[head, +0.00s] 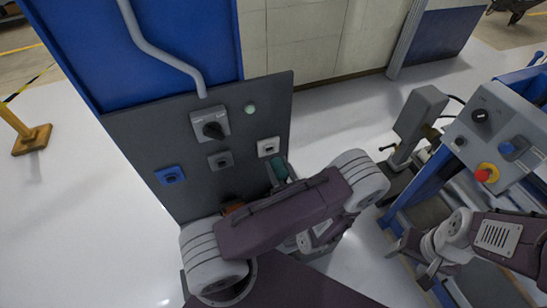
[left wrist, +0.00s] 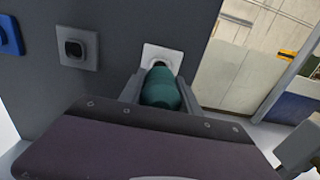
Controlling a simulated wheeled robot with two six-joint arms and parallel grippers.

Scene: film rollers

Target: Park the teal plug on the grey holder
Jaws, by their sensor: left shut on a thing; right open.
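My left gripper (left wrist: 160,92) is shut on the teal plug (left wrist: 160,88), which also shows in the head view (head: 281,169) beside my arm. The plug points at the white socket (left wrist: 163,56) on the dark grey panel, and its front end overlaps that socket's lower part. I cannot tell whether it is inserted or just in front. A grey square socket-like holder (left wrist: 76,48) is on the panel to the left; it also shows in the head view (head: 220,160). My right gripper (head: 412,258) is open and empty at the lower right.
A blue socket (head: 171,174) is left of the grey one. A rotary switch (head: 213,128) and a pale green light (head: 250,109) sit above. My left forearm hides the panel's lower part. A machine with a red stop button (head: 487,173) stands at right.

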